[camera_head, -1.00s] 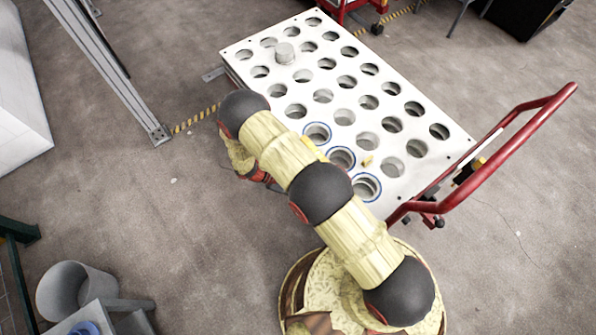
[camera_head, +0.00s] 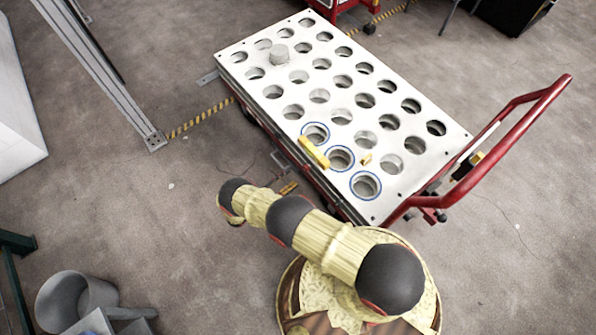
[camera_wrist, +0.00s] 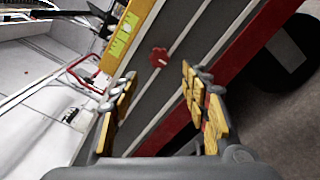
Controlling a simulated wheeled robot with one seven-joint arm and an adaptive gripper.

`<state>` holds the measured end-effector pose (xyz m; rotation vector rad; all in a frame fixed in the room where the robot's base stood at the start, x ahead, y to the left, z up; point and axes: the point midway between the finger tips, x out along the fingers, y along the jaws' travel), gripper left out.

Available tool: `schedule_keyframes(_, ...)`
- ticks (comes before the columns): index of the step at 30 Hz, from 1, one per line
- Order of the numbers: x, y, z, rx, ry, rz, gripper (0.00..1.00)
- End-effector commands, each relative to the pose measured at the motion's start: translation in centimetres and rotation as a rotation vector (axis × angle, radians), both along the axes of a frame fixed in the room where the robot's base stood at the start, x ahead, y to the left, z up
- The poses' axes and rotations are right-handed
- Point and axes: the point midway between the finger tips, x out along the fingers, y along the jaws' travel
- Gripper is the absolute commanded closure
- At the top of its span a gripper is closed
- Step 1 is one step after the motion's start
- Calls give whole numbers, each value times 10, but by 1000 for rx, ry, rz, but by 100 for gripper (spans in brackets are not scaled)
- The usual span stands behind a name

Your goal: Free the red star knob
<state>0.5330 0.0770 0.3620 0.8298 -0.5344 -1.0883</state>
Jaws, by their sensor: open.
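The red star knob (camera_wrist: 159,57) shows in the wrist view, on the grey side of the cart between two pale strips. My gripper (camera_wrist: 160,78) is open and empty, with one yellow-padded finger on each side of the picture. The knob appears between and beyond the fingertips, and the fingers do not visibly touch it. In the head view the knob is not visible. My arm reaches low beside the near long side of the cart there, and I cannot clearly make out the gripper.
A red push handle (camera_head: 520,135) rises at the right. The floor left of the cart is mostly clear.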

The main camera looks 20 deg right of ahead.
Motion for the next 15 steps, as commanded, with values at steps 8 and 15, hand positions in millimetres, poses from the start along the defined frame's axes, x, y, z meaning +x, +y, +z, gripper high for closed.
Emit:
schedule_keyframes(8, 3, -18, 3, 4, -52, -8, 54)
schedule_keyframes(15, 17, -52, 2, 5, -49, -9, 54)
